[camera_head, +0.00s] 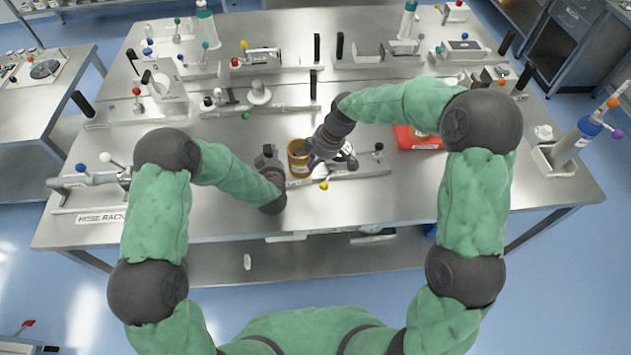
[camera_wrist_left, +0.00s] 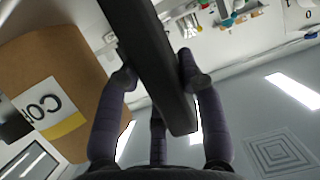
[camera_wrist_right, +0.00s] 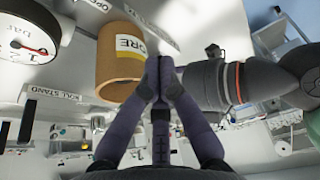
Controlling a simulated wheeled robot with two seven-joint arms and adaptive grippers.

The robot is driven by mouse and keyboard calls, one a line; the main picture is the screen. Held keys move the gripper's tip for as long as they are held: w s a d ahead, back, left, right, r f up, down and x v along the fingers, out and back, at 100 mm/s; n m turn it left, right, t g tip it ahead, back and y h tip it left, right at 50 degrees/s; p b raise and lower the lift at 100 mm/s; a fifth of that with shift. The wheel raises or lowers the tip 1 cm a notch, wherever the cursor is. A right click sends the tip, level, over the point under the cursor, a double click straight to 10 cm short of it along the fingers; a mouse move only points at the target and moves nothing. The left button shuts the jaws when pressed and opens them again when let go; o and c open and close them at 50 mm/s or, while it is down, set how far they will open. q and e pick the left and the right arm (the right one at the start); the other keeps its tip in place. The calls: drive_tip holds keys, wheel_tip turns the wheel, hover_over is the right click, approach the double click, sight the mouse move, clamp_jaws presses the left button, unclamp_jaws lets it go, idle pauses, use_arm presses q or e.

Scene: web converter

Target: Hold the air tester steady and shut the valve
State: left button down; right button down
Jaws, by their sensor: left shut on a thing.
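The bench fixture I take for the air tester (camera_head: 350,172) is a pale flat base with a yellow knob (camera_head: 323,186) and a black knob (camera_head: 379,147). An upright black handle (camera_head: 267,150) stands near its left end. My left gripper (camera_head: 271,166) is shut on this handle (camera_wrist_left: 150,60), which passes between its fingers in the left wrist view. My right gripper (camera_wrist_right: 158,68) has its fingertips together beside a brown core (camera_wrist_right: 120,60); anything small between them is hidden. I cannot clearly make out the valve.
The brown core (camera_head: 298,158) stands between my two grippers. A round dial gauge (camera_wrist_right: 25,38) shows in the right wrist view. A red tray (camera_head: 418,138) lies to the right. Other fixtures with black posts line the bench behind.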

sight(327, 178)
drive_tip(key=shift+f, duration=0.1)
drive_tip(key=x, duration=1)
drive_tip(key=shift+f, duration=0.2)
drive_tip(key=d, duration=0.3)
drive_tip(key=shift+s+d+f, duration=0.1)
drive_tip(key=shift+s+d, duration=0.05)
drive_tip(key=shift+s, duration=0.05)
drive_tip(key=shift+d, duration=0.3)
drive_tip(key=shift+s, duration=0.1)
drive_tip(key=shift+s+d+n, duration=0.15)
drive_tip(key=shift+d+n, duration=0.1)
drive_tip(key=shift+n, duration=0.05)
